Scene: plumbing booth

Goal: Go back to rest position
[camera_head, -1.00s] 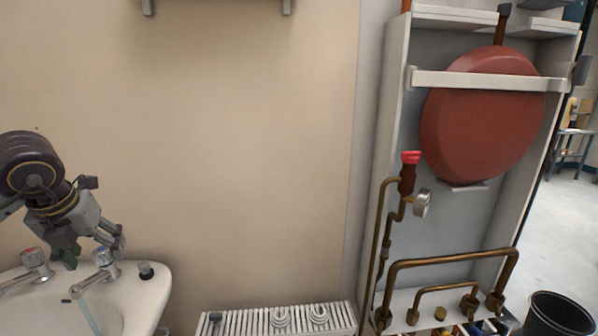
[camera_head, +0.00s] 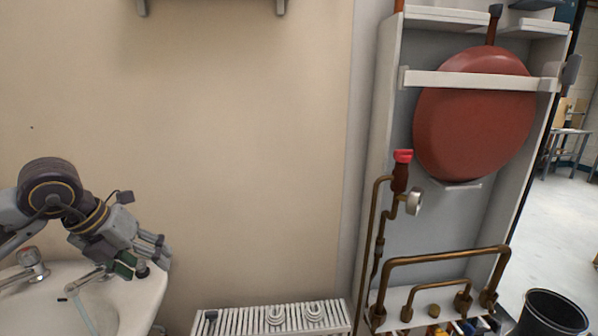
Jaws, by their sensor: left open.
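My left gripper (camera_head: 146,259) is at the lower left, over the right rim of the white sink (camera_head: 142,299). It is open, and I see nothing held in it. It is close to the right tap (camera_head: 92,277) and partly covers it. A small dark stopper (camera_head: 141,270) on the sink rim shows just by the fingers; whether they touch it I cannot tell. My right gripper is not in view.
The left tap (camera_head: 32,264) stands on the sink. A white radiator (camera_head: 262,322) is at the bottom middle. A cabinet holds a red tank (camera_head: 474,113) and copper pipes (camera_head: 440,256). A black bin (camera_head: 552,314) stands lower right. The wall between is bare.

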